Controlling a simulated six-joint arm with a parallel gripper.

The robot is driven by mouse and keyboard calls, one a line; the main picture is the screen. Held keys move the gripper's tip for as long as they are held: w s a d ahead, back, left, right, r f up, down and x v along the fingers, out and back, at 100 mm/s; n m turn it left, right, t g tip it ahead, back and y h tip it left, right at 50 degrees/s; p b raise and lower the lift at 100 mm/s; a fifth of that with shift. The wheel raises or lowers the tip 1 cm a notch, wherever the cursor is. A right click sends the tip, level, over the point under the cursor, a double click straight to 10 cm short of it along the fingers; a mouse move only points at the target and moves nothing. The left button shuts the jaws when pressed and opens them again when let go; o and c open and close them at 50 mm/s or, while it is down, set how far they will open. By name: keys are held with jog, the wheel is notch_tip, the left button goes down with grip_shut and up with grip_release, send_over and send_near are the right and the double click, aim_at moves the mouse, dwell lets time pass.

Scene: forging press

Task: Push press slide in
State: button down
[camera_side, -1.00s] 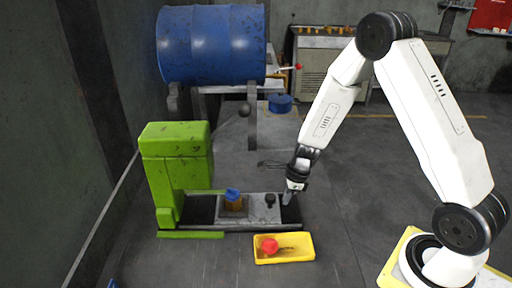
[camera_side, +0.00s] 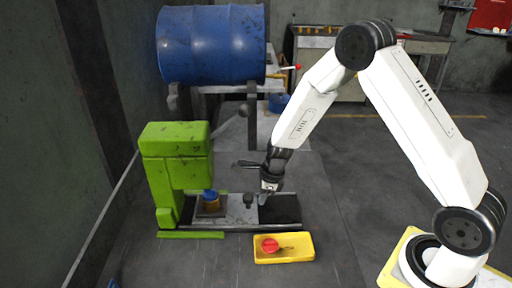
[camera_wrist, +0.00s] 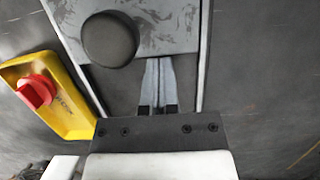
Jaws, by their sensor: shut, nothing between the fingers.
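The green press (camera_side: 172,170) stands at the left in the side view. Its grey slide plate (camera_side: 236,210) lies on dark rails in front of it. The plate carries a blue-topped brown workpiece (camera_side: 211,200) near the press and a dark round knob (camera_side: 248,200) near its right end. My gripper (camera_side: 264,200) is shut and empty, pointing down at the slide's right edge. In the wrist view my closed fingertips (camera_wrist: 158,62) are at the plate's edge beside the knob (camera_wrist: 110,39). I cannot tell exactly whether they touch the plate (camera_wrist: 165,25).
A blue barrel (camera_side: 212,45) lies on a stand behind. The bare rail section (camera_side: 281,209) to the right of my gripper is clear.

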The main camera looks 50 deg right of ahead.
jog(key=shift+w+a, duration=0.85)
jog(key=shift+s+d, duration=0.1)
jog(key=shift+s+d, duration=0.4)
jog(key=shift+s+d+r, duration=0.15)
jog(key=shift+s+d, duration=0.95)
jog(key=shift+d, duration=0.05)
jog(key=v, duration=0.9)
jog(key=shift+r, duration=0.35)
jog(key=shift+s+a, duration=0.1)
